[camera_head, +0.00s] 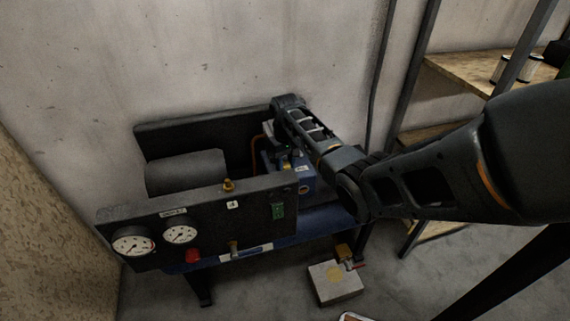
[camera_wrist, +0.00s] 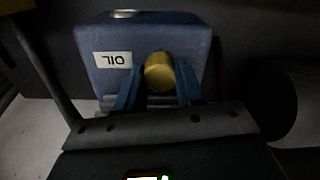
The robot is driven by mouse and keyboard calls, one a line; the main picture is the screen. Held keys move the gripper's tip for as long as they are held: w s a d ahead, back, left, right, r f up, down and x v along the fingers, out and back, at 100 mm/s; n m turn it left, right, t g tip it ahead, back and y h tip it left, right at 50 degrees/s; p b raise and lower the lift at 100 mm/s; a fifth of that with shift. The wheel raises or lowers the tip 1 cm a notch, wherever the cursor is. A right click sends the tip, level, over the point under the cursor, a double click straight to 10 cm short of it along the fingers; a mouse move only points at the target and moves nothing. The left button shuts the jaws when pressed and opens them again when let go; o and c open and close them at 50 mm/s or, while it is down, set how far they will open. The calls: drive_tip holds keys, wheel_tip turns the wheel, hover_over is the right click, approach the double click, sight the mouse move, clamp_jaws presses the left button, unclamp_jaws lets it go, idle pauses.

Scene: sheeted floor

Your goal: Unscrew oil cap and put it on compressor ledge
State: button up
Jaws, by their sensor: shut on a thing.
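The yellow oil cap (camera_wrist: 159,72) is between the two blue fingertips of my gripper (camera_wrist: 157,84) in the wrist view, and the gripper is shut on it. Behind it is the blue oil tank (camera_wrist: 190,30), whose OIL label appears upside down. I cannot tell whether the cap still touches the tank. A round pale metal spot (camera_wrist: 123,13) shows on the tank's edge. In the head view my gripper (camera_head: 287,160) reaches down beside the blue tank (camera_head: 305,187), its fingers mostly hidden. The compressor's blue ledge (camera_head: 325,218) runs below the tank.
The compressor's black front panel (camera_head: 215,208) carries gauges (camera_head: 133,244), a red knob (camera_head: 193,256) and a green switch (camera_head: 278,211). A dark cylinder (camera_head: 186,172) lies behind it. A box (camera_head: 334,284) with a valve is on the floor. Shelves (camera_head: 470,75) stand at right.

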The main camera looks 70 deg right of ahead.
drive_tip(key=n, duration=0.5)
drive_tip(key=shift+p, duration=0.4)
drive_tip(key=o, duration=1.2)
drive_tip(key=shift+c, duration=1)
